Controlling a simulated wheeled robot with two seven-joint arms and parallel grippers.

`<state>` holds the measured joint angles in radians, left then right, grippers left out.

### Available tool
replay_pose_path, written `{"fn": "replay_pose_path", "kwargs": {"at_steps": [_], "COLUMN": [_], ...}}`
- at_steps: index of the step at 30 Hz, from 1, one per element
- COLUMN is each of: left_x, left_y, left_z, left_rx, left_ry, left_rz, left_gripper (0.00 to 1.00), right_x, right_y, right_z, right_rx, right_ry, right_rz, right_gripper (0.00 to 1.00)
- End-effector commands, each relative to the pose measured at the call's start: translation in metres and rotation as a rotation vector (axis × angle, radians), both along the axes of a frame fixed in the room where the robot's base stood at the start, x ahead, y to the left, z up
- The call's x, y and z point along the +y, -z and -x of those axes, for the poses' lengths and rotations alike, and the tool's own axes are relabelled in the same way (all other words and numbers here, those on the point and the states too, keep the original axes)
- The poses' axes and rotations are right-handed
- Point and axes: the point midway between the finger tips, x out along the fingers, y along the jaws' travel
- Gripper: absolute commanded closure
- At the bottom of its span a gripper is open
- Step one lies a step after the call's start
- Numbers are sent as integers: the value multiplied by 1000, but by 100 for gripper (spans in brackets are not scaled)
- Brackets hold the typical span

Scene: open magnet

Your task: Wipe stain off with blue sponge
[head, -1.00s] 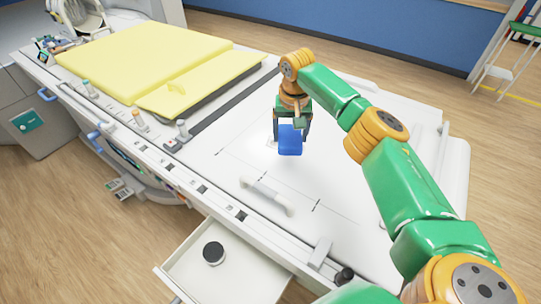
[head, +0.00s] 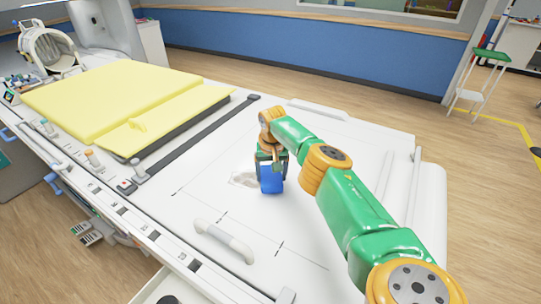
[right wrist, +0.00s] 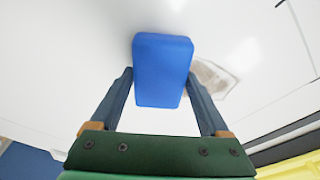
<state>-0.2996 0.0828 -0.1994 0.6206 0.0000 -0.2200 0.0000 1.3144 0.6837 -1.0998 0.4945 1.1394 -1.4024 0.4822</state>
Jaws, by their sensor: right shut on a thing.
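The blue sponge (head: 271,179) is held in my right gripper (head: 270,168), over the white table top. In the right wrist view the sponge (right wrist: 162,70) sits between the two fingers of the gripper (right wrist: 160,88). The stain (head: 244,180) is a faint grey-brown patch on the white surface, just left of the sponge in the head view. In the right wrist view the stain (right wrist: 212,78) shows to the right of the sponge, partly hidden by a finger. I cannot tell whether the sponge touches the surface. My left gripper does not show.
The white table top (head: 330,215) is mostly bare around the sponge. A white handle (head: 225,240) stands up near its front edge. A yellow pad (head: 110,100) lies at the left. A white rail (head: 383,190) runs along the right. An open drawer (head: 152,288) shows at the bottom.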

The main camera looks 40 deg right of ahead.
Motion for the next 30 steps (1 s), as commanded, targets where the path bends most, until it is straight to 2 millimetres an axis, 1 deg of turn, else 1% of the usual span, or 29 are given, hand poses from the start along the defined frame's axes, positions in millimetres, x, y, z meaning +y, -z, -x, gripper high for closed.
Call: {"fn": "replay_pose_path", "kwargs": {"at_steps": [15, 30], "left_x": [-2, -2], "left_y": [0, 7], "left_z": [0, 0], "left_rx": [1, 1], "left_ry": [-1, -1], "left_rz": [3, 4], "left_gripper": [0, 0], "right_x": [0, 0], "right_y": [0, 9], "right_z": [0, 0], "right_rx": [0, 0], "right_ry": [0, 0], "right_rz": [0, 0], "right_gripper": [81, 81]}}
